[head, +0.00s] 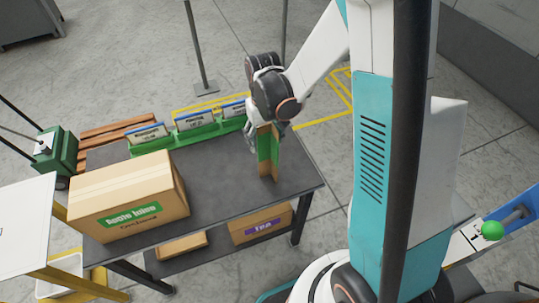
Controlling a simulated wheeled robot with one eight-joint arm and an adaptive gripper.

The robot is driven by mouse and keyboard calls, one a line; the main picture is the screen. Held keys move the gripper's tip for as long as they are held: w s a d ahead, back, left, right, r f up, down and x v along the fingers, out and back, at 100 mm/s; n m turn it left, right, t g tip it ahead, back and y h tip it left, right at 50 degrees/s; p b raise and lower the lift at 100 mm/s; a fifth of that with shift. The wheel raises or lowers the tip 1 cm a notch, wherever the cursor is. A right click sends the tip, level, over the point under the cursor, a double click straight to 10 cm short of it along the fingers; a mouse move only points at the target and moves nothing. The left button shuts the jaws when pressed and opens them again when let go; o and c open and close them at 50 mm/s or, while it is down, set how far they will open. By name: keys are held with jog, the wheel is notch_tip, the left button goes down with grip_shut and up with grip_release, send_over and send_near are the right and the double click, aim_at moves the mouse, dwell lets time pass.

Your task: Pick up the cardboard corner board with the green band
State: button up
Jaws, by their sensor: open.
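The cardboard corner board with the green band (268,147) stands upright near the right end of the dark table (225,185). It is brown with a green band around its middle. My gripper (262,133) is at the board's upper part, with a finger showing along its left side. The gripper is open. The arm hides much of the gripper, and I cannot tell whether the fingers touch the board.
A large closed carton (130,192) stands on the table's left part. Another carton (262,224) is on the lower shelf. The table between large carton and board is clear.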

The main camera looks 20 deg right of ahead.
grip_shut()
jog(key=shift+r, duration=0.1)
